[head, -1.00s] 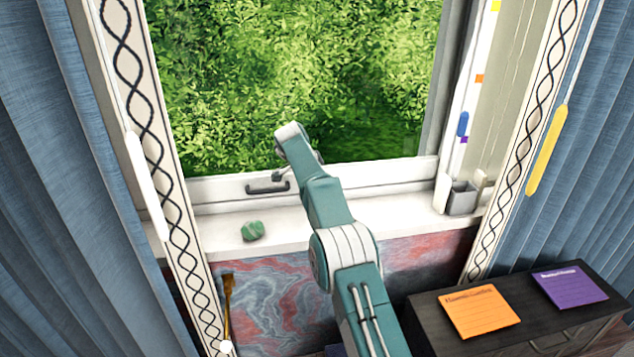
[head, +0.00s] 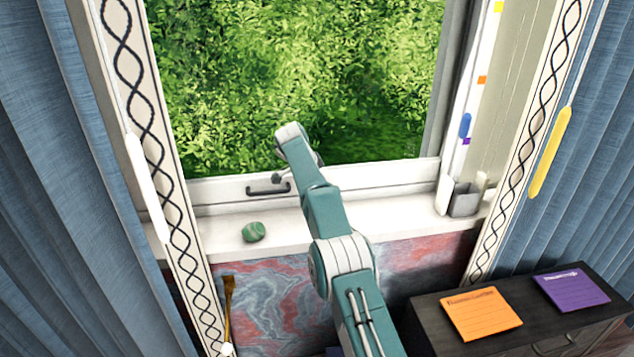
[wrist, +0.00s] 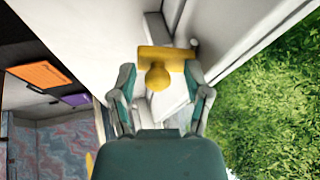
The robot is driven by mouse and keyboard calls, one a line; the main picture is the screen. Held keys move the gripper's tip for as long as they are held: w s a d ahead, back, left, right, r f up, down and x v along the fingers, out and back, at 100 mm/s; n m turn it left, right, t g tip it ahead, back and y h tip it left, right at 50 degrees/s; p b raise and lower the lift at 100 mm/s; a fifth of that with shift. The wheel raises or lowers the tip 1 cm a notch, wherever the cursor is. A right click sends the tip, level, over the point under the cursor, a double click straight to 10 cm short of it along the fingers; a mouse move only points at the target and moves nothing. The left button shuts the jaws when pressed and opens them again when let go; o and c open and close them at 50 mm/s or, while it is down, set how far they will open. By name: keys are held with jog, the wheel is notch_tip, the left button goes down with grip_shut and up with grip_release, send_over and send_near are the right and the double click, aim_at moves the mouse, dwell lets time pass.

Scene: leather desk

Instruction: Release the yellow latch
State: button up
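The yellow latch (wrist: 158,75) shows in the wrist view, with a flat plate and a rounded knob, against the white window frame. My gripper (wrist: 161,72) is open, with one fingertip on each side of the latch. The fingertips look apart from the knob; I cannot tell whether either touches the plate. In the head view I cannot make out the latch, and my arm hides most of the gripper.
A dark window handle (head: 268,190) sits on the lower frame. A green striped stone (head: 253,232) and a grey cup (head: 465,198) rest on the sill (head: 400,222). A dark cabinet (head: 440,318) holds an orange card (head: 480,313) and a purple card (head: 572,288). Curtains flank the window.

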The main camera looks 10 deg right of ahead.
jog(key=shift+r, duration=0.25)
jog(key=s+a+r, duration=0.4)
jog(key=s+a, duration=0.5)
jog(key=a, duration=0.2)
jog(key=shift+a, duration=0.15)
dwell(0.6)
